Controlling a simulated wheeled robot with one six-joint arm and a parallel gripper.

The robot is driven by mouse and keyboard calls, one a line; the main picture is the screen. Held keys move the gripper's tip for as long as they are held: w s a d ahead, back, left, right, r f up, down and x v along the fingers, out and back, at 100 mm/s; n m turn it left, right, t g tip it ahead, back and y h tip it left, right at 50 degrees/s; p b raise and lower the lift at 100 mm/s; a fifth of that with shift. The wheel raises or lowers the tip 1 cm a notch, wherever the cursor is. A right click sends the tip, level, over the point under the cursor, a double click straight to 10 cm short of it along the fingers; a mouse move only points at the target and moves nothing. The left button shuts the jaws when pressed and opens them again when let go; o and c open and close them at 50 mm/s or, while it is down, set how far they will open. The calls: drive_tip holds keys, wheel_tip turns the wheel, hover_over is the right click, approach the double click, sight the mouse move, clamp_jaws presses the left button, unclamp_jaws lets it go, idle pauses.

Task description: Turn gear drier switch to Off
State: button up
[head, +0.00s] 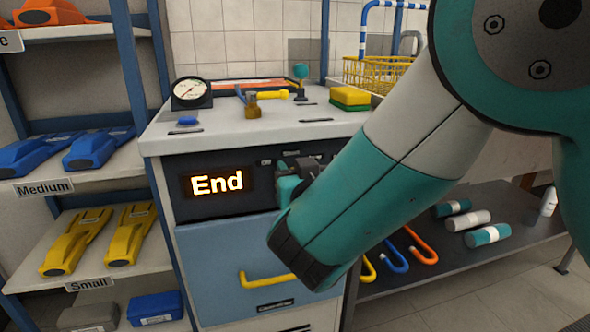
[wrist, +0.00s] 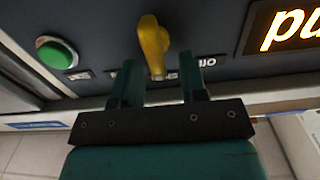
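The yellow switch handle (wrist: 153,45) sits on the dark control panel in the wrist view, its length running nearly up and down the picture. My gripper (wrist: 160,72) is open, with one finger on each side of the handle's lower end. I see gaps between the handle and both fingers, so it is not clamped. A small white label (wrist: 206,61) beside the right finger appears upside down and is partly hidden. In the head view my gripper (head: 291,180) is at the panel, and my arm hides the switch.
A lit display (head: 217,184) reading "End" is left of my gripper. A green button (wrist: 57,52) is at left in the wrist view. Below the panel is a blue drawer with a yellow handle (head: 262,280). The bench top (head: 230,128) holds a gauge (head: 191,93) and a sponge (head: 350,98).

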clamp_jaws()
drive_tip(key=shift+n, duration=0.4)
drive_tip(key=shift+s+a+f+n, duration=0.15)
drive_tip(key=shift+a+n, duration=0.15)
drive_tip(key=shift+n, duration=1.25)
drive_tip(key=shift+s+a+f+n, duration=0.1)
drive_tip(key=shift+a+n, duration=0.2)
drive_tip(key=shift+n, duration=1.2)
drive_tip(key=shift+s+a+f+n, duration=0.15)
drive_tip(key=shift+a+n, duration=0.15)
drive_tip(key=shift+n, duration=1.25)
drive_tip(key=shift+w, duration=0.1)
unclamp_jaws()
